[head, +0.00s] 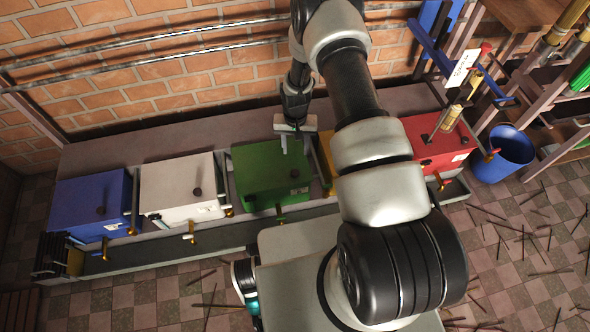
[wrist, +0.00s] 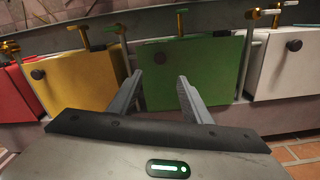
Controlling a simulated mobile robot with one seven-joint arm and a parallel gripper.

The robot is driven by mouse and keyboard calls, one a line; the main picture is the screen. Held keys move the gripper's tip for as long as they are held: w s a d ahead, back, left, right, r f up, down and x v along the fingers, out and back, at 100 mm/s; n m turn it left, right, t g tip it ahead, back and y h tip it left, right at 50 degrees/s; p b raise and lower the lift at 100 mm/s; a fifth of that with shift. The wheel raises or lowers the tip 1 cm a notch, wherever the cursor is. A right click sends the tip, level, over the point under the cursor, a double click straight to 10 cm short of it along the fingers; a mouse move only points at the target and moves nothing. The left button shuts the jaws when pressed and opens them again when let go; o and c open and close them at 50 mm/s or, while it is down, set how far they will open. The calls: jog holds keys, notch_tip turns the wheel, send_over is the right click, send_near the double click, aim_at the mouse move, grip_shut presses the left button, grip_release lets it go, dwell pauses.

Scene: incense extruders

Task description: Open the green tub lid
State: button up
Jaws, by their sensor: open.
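The green tub lid (head: 262,165) lies flat and looks shut on the green tub, in the middle of the row. A dark round knob (head: 294,173) sits on the lid. My gripper (head: 293,143) is at the lid's back right, over its far edge. In the wrist view, my gripper (wrist: 160,76) is open with its two fingers apart and nothing between them. The lid (wrist: 207,66) lies beyond the fingertips, and its knob (wrist: 160,58) shows between them. I cannot tell whether the fingers touch the lid.
The white tub (head: 178,184) and blue tub (head: 90,205) stand left of the green one. The yellow tub (head: 325,165) is close on its right, partly hidden by my arm. The red tub (head: 438,145) is farther right. A brick wall (head: 110,85) rises behind. Brass taps (head: 190,231) line the front.

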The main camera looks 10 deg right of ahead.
aim_at(295, 172)
notch_tip(295, 172, down, 14)
jog(key=b, duration=0.3)
jog(key=shift+f+b, duration=0.25)
jog(key=shift+b, duration=0.1)
